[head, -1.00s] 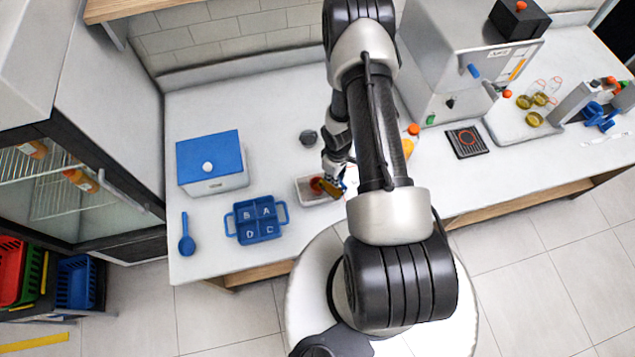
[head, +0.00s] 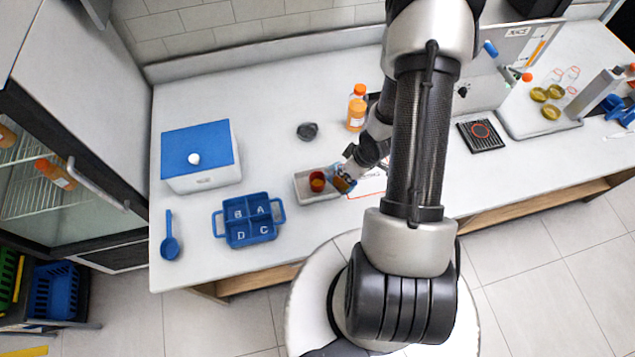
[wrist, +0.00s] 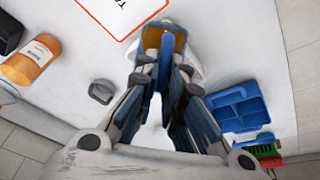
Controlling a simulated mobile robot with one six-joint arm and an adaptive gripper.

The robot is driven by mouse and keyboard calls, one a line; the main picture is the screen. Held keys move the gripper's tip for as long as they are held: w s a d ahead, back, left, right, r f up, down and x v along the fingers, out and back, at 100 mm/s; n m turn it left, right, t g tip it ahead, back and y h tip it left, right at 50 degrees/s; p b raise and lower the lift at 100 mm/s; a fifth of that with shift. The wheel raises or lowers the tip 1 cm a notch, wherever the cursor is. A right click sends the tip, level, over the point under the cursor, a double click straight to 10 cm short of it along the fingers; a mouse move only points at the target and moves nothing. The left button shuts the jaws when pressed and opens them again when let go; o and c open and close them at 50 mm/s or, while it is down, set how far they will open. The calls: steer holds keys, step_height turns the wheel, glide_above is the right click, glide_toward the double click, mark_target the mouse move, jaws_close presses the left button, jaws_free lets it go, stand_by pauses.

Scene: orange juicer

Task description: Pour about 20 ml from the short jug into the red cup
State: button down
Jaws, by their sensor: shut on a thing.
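The red cup (head: 317,181) stands upright in a shallow white tray (head: 325,197) on the counter; its fill level is too small to read. My gripper (head: 350,170) is just right of the cup, shut on the short jug (head: 341,184). In the wrist view my gripper (wrist: 160,85) is closed around the jug's blue handle (wrist: 166,58), and orange juice shows inside the jug (wrist: 178,42). The jug is beside the tray's right end, apart from the cup. Its exact tilt is hard to tell, and I see no stream. The cup is hidden in the wrist view.
A blue compartment tray (head: 228,231) and a blue spoon (head: 170,240) lie at the left, near a blue-lidded white box (head: 235,175). A dark grey object (head: 307,131) and an orange-capped bottle (head: 357,112) stand behind. A black grated plate (head: 481,136) lies to the right.

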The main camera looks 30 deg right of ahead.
mark_target(352, 186)
steer(key=shift+s+d+f+t+y+b, duration=0.15)
steer(key=shift+s+d+t+b, duration=0.15)
steer(key=shift+s+t+b, duration=0.15)
steer(key=shift+s+d+r+t+y+b, duration=0.15)
steer(key=shift+s+d+t+b, duration=0.2)
steer(key=shift+t, duration=0.2)
steer(key=shift+s+f+t, duration=0.3)
steer(key=s+f+t+b, duration=0.1)
steer(key=s+f+t+y+b, duration=0.1)
steer(key=s+b, duration=0.1)
steer(key=shift+d+t+y, duration=0.3)
steer(key=shift+d, duration=0.05)
steer(key=s+f+t+y+b, duration=0.1)
steer(key=t+b, duration=0.1)
steer(key=s+f+t+y+b, duration=0.1)
steer(key=s+b, duration=0.1)
steer(key=b, duration=0.1)
steer(key=shift+s+f+t, duration=0.15)
steer(key=shift+f+t, duration=0.15)
steer(key=shift+t, duration=0.1)
